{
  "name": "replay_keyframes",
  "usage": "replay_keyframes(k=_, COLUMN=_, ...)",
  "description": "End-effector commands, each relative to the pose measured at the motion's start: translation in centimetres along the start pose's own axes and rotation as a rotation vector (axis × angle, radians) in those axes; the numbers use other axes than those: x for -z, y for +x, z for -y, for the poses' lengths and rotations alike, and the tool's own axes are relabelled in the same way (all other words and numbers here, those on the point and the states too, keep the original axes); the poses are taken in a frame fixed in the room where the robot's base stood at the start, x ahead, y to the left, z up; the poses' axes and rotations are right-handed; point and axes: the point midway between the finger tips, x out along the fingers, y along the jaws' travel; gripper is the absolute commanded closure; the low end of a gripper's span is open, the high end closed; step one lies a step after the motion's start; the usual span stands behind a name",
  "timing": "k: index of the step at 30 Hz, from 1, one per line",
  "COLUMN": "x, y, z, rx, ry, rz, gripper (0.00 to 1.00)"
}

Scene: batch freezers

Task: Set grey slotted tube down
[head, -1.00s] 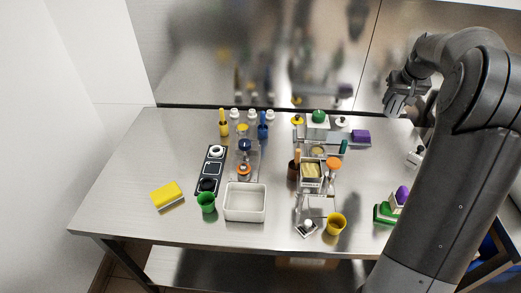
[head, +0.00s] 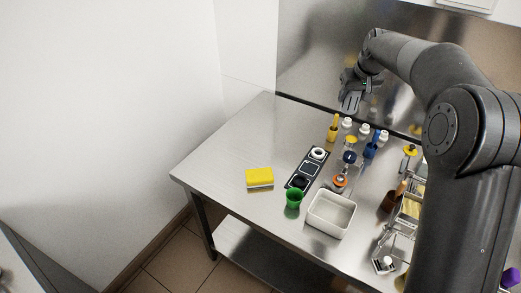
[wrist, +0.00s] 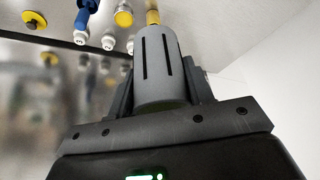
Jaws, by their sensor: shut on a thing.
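The grey slotted tube (wrist: 158,62) is a smooth grey cylinder with dark narrow slots along its side. In the wrist view it stands out from between the dark fingers of my gripper (wrist: 156,88), which is shut on it. In the head view my gripper (head: 349,98) is above the back of the table, near the steel back wall and behind the yellow bottle-shaped item (head: 333,128).
The steel table (head: 225,150) has wide free room at its left. A yellow sponge (head: 259,177), a green cup (head: 294,198), a black panel (head: 308,168) and a white bin (head: 331,212) stand in the middle. Several white-capped bottles (head: 364,130) line the back edge.

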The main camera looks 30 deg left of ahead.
Motion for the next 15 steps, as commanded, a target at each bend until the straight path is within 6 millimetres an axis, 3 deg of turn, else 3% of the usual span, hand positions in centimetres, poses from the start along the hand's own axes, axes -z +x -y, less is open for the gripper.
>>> replay_keyframes(k=1, x=0.8, y=0.4, z=2.9, rx=0.015, ry=-0.037, rz=0.000, gripper=0.81)
replay_keyframes(k=6, x=2.3, y=1.0, z=10.3, rx=0.051, ry=-0.126, rz=0.000, gripper=0.81)
replay_keyframes(k=15, x=3.1, y=1.4, z=17.8, rx=0.088, ry=-0.215, rz=-0.001, gripper=0.81)
